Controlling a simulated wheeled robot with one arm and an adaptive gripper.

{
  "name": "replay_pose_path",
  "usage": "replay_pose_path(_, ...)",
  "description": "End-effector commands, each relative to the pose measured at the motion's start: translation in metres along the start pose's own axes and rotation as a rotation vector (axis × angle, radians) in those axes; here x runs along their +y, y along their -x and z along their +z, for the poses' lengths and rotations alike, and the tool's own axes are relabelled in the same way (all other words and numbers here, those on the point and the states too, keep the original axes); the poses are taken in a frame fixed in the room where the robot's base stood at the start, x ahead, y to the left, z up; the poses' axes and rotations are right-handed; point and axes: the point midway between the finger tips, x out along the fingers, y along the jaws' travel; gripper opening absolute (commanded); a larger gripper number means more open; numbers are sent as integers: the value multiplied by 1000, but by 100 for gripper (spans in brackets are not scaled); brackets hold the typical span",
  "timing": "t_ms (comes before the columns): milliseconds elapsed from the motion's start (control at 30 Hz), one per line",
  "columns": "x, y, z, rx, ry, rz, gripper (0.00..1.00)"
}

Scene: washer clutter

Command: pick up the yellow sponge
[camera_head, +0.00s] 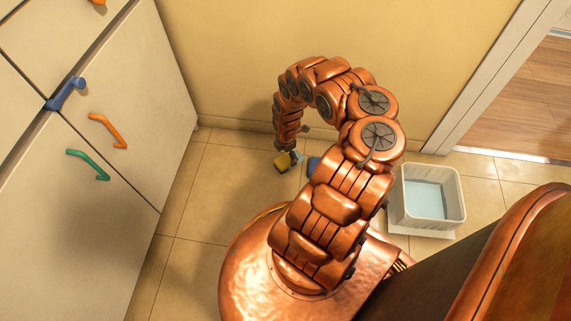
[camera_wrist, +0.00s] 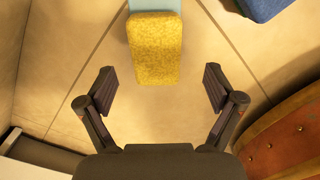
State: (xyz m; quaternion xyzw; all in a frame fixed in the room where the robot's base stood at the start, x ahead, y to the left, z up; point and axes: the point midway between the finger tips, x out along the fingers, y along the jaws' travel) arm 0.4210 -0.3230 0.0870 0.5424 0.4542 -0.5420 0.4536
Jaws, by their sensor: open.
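The yellow sponge (camera_wrist: 155,52) lies on the tiled floor, ahead of my gripper and between the lines of its two fingers in the wrist view. A light blue thing (camera_wrist: 155,5) adjoins its far end, cut off by the picture edge. My gripper (camera_wrist: 159,90) is open and empty, with its fingers wide apart and the sponge beyond their tips. In the head view the sponge (camera_head: 282,161) is small, just below the end of my arm, and partly hidden. My gripper (camera_head: 288,150) is hard to make out there.
A dark blue thing (camera_wrist: 265,8) lies to the right of the sponge and also shows in the head view (camera_head: 313,166). A white basket (camera_head: 428,212) with light blue inside stands at the right. White cabinets (camera_head: 140,100) with coloured handles stand at the left, and a yellow wall (camera_head: 230,60) behind.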

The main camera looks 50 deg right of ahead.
Motion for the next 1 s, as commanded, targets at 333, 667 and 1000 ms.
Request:
replay_pose_path(333,2,-21,-2,-1,-1,0,92)
replay_pose_path(667,5,-52,-6,0,-2,0,92)
replay_pose_path(1000,5,-54,-6,-1,-2,0,92)
